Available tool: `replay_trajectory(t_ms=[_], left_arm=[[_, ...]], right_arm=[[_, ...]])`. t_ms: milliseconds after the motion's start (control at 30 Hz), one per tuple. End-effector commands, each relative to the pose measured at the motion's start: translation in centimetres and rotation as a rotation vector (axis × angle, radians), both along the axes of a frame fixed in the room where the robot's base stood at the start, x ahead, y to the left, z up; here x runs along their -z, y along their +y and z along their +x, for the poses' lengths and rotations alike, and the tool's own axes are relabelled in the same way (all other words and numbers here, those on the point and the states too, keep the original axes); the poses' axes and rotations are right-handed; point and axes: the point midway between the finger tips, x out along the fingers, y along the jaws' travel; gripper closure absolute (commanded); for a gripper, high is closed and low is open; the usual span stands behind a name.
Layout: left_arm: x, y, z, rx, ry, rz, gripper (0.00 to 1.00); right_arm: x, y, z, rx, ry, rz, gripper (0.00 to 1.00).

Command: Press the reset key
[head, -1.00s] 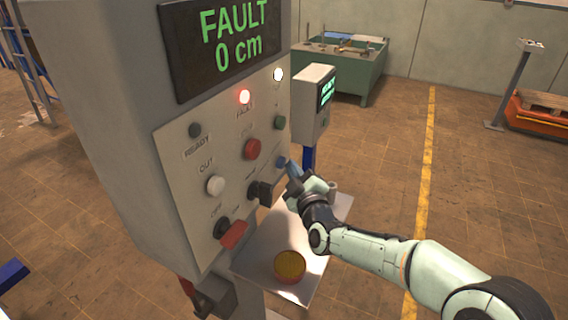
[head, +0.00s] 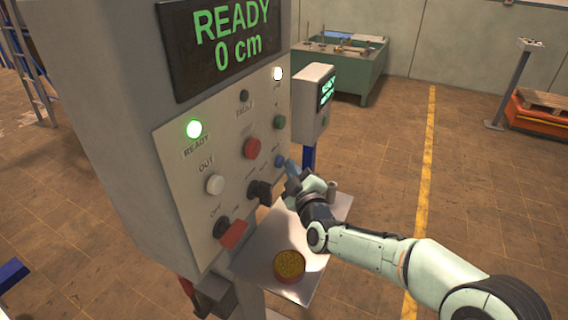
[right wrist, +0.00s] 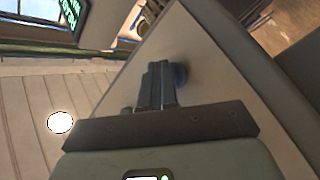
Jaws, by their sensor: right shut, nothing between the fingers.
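The control panel (head: 170,165) stands at the left of the head view. Its display (head: 222,40) reads READY and 0 cm in green. The reset key appears to be the blue button (head: 280,160) at the panel's right; its label is too small to read. My right gripper (head: 290,167) is shut and empty, with its tips just off the blue button. In the right wrist view the shut fingers (right wrist: 157,82) point at the panel and partly cover the blue button (right wrist: 181,75). The green ready lamp (head: 194,129) is lit; the fault lamp (head: 244,95) is dark. My left gripper is out of view.
Near the blue button are a green button (head: 280,122), a red button (head: 251,148), a white button (head: 215,184) and a black selector (head: 259,191). Open floor is to the right.

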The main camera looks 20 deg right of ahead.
Motion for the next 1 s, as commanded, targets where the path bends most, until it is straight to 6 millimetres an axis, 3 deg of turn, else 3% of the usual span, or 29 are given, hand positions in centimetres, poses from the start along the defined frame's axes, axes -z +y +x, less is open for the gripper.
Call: replay_trajectory(t_ms=[233, 667, 1000], left_arm=[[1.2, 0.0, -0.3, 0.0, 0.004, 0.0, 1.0], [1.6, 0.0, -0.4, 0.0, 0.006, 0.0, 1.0], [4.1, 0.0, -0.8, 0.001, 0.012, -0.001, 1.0]], right_arm=[[0.1, -0.8, -1.0, -0.001, -0.001, -0.001, 1.0], [0.1, -1.2, -1.5, 0.0, -0.001, 0.0, 1.0], [0.2, -3.4, -4.0, 0.002, -0.002, -0.002, 1.0]])
